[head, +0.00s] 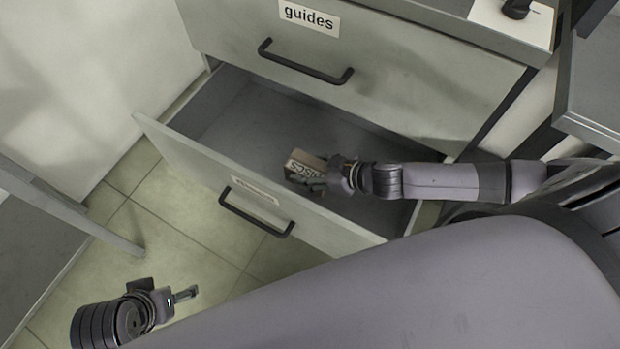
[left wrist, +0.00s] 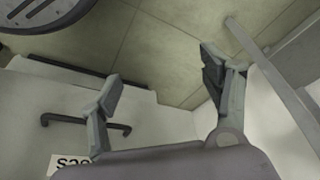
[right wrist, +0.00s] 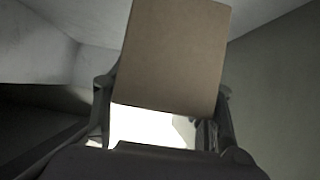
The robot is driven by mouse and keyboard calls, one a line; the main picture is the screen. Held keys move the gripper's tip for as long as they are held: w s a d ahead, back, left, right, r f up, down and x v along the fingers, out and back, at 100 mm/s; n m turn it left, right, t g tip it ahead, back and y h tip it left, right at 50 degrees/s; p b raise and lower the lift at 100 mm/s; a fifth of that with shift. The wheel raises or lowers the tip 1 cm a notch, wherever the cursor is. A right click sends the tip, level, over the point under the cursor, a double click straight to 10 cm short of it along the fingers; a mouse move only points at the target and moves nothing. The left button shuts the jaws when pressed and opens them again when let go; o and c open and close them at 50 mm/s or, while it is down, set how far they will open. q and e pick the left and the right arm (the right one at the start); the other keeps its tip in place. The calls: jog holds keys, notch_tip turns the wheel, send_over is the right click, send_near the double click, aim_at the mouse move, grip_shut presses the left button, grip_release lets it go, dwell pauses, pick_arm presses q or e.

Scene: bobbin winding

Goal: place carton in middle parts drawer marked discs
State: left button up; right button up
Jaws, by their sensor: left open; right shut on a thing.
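A small brown carton (head: 305,162) with a pale printed label is held by my right gripper (head: 322,178), over the inside of the open drawer (head: 225,120). The carton's plain brown face fills the middle of the right wrist view (right wrist: 172,55), between the two fingers. I cannot tell whether it touches the drawer floor. The drawer is below the one marked guides; its own front label (head: 254,190) is too small to read. The drawer looks otherwise empty, though my right arm hides part of it. My left gripper (head: 188,294) is open and empty, low outside the drawer front.
The closed drawer marked guides (head: 400,85) sits above the open one. The open drawer's front has a dark handle (head: 255,220). A grey table edge (head: 70,210) stands at the left. Tiled floor (head: 165,235) lies free between it and the drawer.

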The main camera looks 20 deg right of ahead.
jog(key=shift+f+b, duration=0.35)
jog(key=shift+f, duration=0.5)
notch_tip(320, 180, down, 2)
jog(key=shift+f+b, duration=0.15)
jog(key=shift+b, duration=0.3)
pick_arm(q)
jog(key=w+d+r+t, duration=0.1)
jog(key=w+d+t, duration=0.1)
jog(key=w, duration=0.4)
jog(key=shift+w+t+h, duration=0.2)
jog(key=shift+t+h, duration=0.2)
jog(key=shift+t, duration=0.3)
jog(key=shift+r, duration=0.1)
pick_arm(e)
jog(key=shift+f, duration=0.1)
jog(key=o, duration=1.4)
jog(key=shift+c, duration=0.2)
pick_arm(q)
jog(key=shift+w+r, duration=0.1)
jog(key=shift+w, duration=0.1)
